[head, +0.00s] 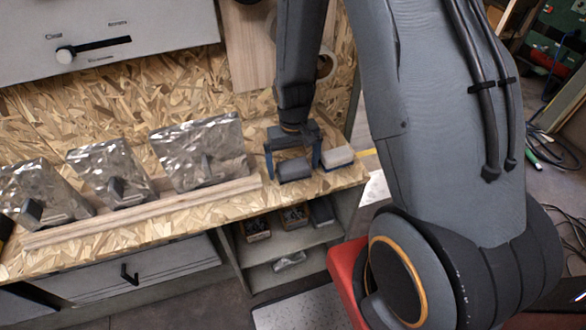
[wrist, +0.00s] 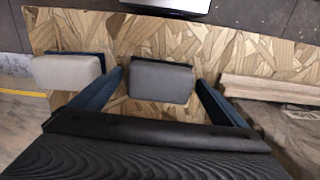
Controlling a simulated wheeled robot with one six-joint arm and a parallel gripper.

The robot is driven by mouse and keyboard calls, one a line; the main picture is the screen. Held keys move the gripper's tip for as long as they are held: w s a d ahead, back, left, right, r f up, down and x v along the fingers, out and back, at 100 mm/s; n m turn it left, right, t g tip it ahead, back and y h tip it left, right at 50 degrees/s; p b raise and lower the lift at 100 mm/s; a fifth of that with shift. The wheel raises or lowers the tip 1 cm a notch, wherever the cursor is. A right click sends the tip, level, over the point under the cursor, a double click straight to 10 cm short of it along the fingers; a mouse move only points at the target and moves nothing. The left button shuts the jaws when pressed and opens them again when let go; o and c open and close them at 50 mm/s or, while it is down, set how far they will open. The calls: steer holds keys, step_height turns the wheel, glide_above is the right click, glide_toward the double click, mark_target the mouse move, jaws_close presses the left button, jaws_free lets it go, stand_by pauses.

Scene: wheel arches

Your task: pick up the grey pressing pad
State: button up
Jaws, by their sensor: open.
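The grey pressing pad (head: 295,171) lies on the chipboard bench top near its right front edge. It has a grey top over a dark base. My gripper (head: 292,166) is above it, open, with one blue finger on each side. In the wrist view the grey pad (wrist: 160,82) sits between and slightly beyond the open fingers (wrist: 161,78), with a gap on both sides. A paler, beige-white pad (head: 338,156) lies to its right, outside the fingers; it also shows at the left of the wrist view (wrist: 68,71).
Several crumpled silvery metal pieces (head: 198,152) stand behind a wooden strip (head: 150,212) to the left. A roll of tape (head: 326,64) is behind my gripper. Open shelves (head: 290,243) with small boxes are below the bench. The bench's right edge is close to the pale pad.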

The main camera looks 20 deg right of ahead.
mark_target(293, 164)
steer(key=c, duration=1.2)
steer(key=shift+o, duration=0.2)
steer(key=shift+r, duration=0.1)
steer(key=shift+r+b, duration=1.25)
steer(key=shift+r, duration=3.65)
